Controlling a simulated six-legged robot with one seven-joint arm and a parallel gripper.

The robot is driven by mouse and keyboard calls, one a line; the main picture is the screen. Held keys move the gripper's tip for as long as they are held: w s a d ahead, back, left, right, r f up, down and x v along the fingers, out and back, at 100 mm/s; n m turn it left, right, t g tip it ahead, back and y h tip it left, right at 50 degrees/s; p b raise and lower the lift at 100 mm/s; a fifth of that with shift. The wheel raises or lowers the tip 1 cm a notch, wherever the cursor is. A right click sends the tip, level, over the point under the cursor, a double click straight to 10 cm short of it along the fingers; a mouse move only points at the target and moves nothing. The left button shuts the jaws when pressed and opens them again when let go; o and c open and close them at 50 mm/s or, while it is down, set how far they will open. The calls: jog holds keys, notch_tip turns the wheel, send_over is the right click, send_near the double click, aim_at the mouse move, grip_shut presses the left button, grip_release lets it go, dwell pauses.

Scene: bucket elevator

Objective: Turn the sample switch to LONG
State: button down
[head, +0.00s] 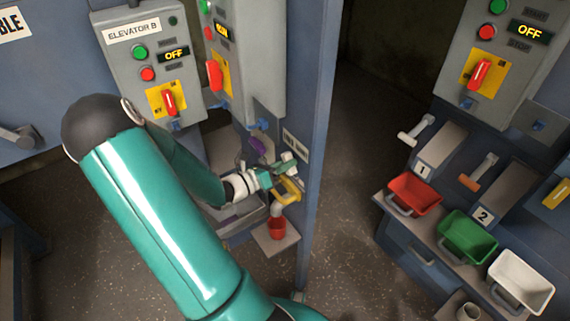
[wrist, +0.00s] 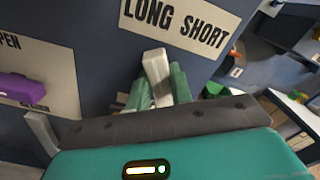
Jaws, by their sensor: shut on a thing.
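The sample switch (wrist: 156,72) is a pale grey lever on a dark blue panel in the wrist view. Its upper end lies below the word LONG on the white LONG SHORT label (wrist: 180,24), which also shows small in the head view (head: 296,146). My gripper (wrist: 160,90) has its green fingers on both sides of the lever and is shut on it. The fingers and palm hide the lever's lower part. In the head view my gripper (head: 274,174) is at the panel of the middle cabinet, where the switch is too small to read.
A purple handle (wrist: 20,89) is beside an OPEN label at left in the wrist view. A yellow handle (head: 287,190) and a red cup (head: 277,228) are just below my gripper. Control boxes with red rotary switches (head: 215,75) are above. Red (head: 414,190) and green bins are at right.

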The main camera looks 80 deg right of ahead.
jog(key=shift+n, duration=0.4)
jog(key=c, duration=1.2)
grip_release()
jog(key=shift+c, duration=0.2)
jog(key=shift+w, duration=0.1)
jog(key=v, duration=1.3)
jog(key=shift+w+a, duration=0.25)
jog(key=shift+a, duration=0.1)
